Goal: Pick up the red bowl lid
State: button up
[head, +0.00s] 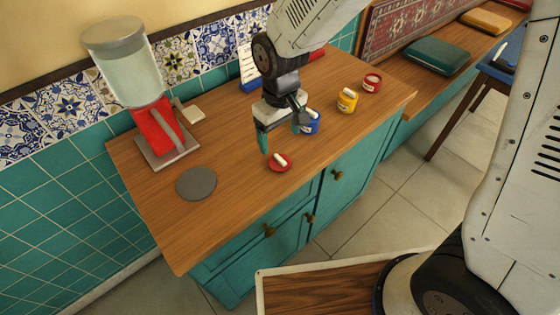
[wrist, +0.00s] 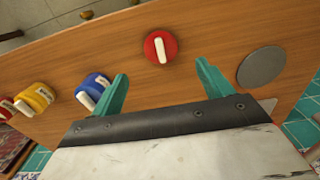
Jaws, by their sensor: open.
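The red bowl lid (head: 283,168) is a flat red disc with a white bar handle, lying on the wooden counter (head: 240,205). It also shows in the wrist view (wrist: 151,46), with its handle running nearly along the view's vertical. My gripper (head: 282,137) is open and empty, above the counter and a little behind the lid. In the wrist view the lid sits beyond the gap between the two teal fingertips (wrist: 163,72), roughly centred and apart from both. A red bowl (head: 372,86) stands at the counter's far right.
A blue pot (head: 311,127) stands close to the right finger in the head view, with a yellow pot (head: 346,104) farther right. A grey disc (head: 196,184) lies left of the lid. A red-based dispenser (head: 155,125) stands at the back left.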

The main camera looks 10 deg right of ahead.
aim_at(280, 158)
notch_tip(280, 158, down, 8)
jog(key=c, duration=1)
